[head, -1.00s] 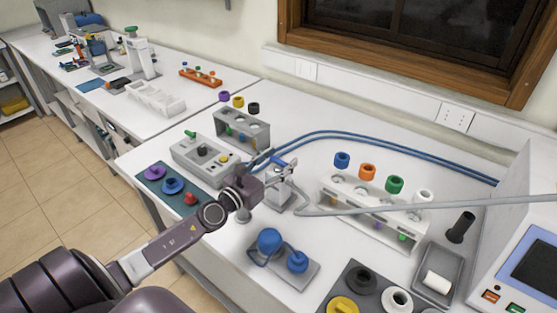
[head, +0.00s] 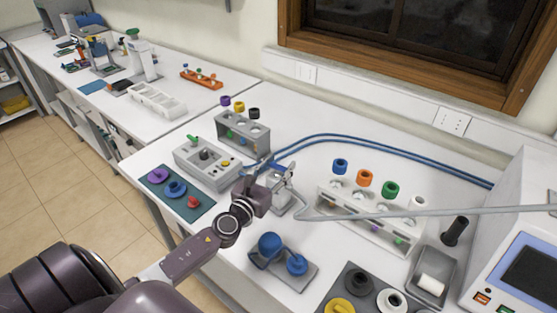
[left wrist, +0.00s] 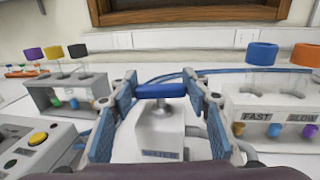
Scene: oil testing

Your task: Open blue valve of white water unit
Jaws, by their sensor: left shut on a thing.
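The white water unit (head: 281,199) stands on the bench near its middle, partly hidden by my left gripper. In the left wrist view its white body (left wrist: 160,135) is upright at the centre with a label that seems to read "WATER". The blue valve (left wrist: 160,90) is a bar-shaped handle on top, lying crosswise in that view. My left gripper (head: 274,180) is at the valve, its blue-padded fingers (left wrist: 158,100) on either side of the handle and shut on it. The contact points are partly hidden. My right gripper is not in view.
Blue hoses (head: 400,150) and a grey pipe (head: 430,212) run right from the unit. A grey button box (head: 208,163) and vial rack (head: 241,133) stand left, a white rack (head: 368,228) right. A plate with blue knobs (head: 284,270) lies in front.

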